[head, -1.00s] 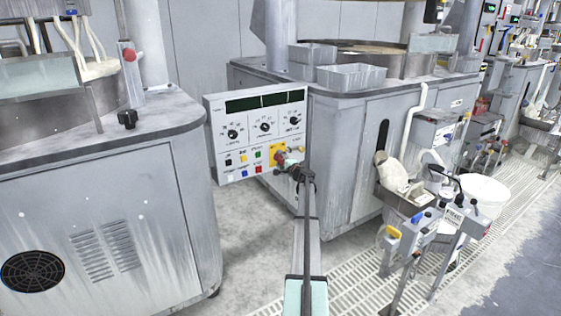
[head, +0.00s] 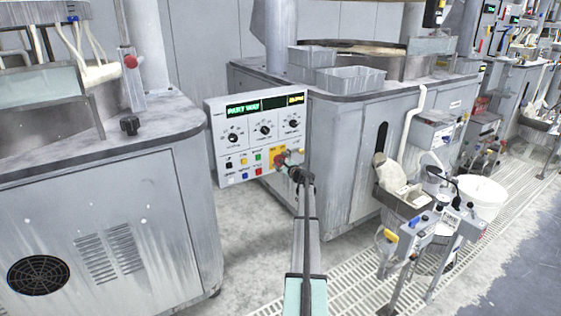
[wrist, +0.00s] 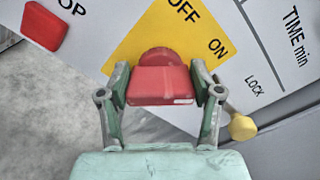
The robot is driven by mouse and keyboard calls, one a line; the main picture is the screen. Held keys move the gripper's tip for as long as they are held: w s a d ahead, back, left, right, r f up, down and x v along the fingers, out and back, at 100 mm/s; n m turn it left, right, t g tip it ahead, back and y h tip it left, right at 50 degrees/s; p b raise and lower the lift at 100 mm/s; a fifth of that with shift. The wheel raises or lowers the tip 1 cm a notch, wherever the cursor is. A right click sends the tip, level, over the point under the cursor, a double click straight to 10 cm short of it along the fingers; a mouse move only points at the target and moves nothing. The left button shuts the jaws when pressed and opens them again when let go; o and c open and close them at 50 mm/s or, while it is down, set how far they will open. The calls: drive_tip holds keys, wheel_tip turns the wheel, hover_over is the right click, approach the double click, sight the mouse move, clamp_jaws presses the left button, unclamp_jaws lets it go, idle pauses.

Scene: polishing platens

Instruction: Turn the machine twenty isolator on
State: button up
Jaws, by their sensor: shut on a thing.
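The isolator is a red handle (wrist: 162,84) on a yellow plate (wrist: 150,35) printed OFF and ON. In the head view the red handle (head: 281,159) is at the lower right of a pale control panel (head: 228,150). My gripper (wrist: 159,78) has a finger on each side of the handle and is shut on it. In the head view my gripper (head: 290,167) partly hides the handle. The panel's display (head: 243,108) is lit, with green text reading PART WAY and a yellow patch at its right.
A yellow knob (wrist: 242,127) by the word LOCK sits close to my right finger. A red button (wrist: 43,25) is at upper left. Grey machine cabinets (head: 90,220) flank the panel. A stand with a control box (head: 415,228) is at right.

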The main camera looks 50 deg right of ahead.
drive_tip(key=shift+w+d, duration=0.1)
drive_tip(key=shift+r, duration=0.1)
idle(0.3)
drive_tip(key=o, duration=1.1)
drive_tip(key=shift+o, duration=0.2)
drive_tip(key=v, duration=1.2)
